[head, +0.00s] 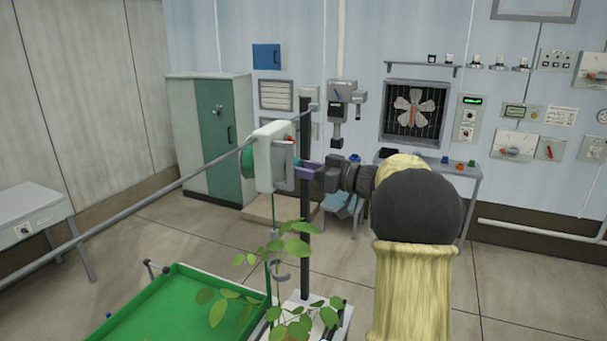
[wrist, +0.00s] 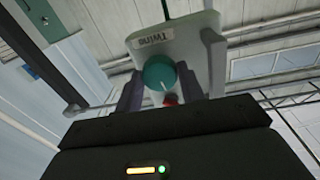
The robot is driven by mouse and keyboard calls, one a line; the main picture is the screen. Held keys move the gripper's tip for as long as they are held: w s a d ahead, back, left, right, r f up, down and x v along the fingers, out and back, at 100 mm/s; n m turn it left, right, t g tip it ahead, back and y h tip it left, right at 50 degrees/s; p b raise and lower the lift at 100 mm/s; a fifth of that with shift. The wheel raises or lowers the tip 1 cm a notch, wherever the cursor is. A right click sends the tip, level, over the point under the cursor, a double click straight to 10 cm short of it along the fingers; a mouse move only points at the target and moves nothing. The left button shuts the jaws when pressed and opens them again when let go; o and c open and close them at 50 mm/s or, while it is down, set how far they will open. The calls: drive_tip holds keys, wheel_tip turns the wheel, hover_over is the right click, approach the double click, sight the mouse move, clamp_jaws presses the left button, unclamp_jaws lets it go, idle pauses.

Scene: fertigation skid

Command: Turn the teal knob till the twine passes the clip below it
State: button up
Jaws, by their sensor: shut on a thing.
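A white box (head: 266,172) labelled TWINE hangs on a grey rail, with a green reel (head: 247,163) at its left side. In the wrist view the teal knob (wrist: 159,74) sits on the box's face, with a white pointer line on it. My gripper (wrist: 159,88) has its fingers on both sides of the knob and is shut on it. In the head view my gripper (head: 298,171) is at the box's right side and mostly hides the knob. Green twine (head: 272,212) hangs below the box toward a small grey clip (head: 275,243). I cannot tell where the twine's end is.
A leafy plant (head: 290,248) stands under the box, beside a dark upright post (head: 305,210). A green tray (head: 170,308) is at the front left. The rail (head: 150,207) runs across the left.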

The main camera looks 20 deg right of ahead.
drive_tip(key=shift+w+d+f+n+g+y+b, duration=0.1)
drive_tip(key=shift+n+g+y+b, duration=0.25)
drive_tip(key=shift+n+b, duration=5.2)
drive_tip(key=shift+d+f+n+g+y+b, duration=0.1)
drive_tip(key=shift+n+g+y+b, duration=0.25)
drive_tip(key=shift+n+b, duration=5.15)
drive_tip(key=shift+n+p, duration=1.05)
drive_tip(key=shift+p, duration=0.05)
drive_tip(key=o, duration=1)
drive_tip(key=shift+r, duration=0.1)
drive_tip(key=shift+c, duration=0.2)
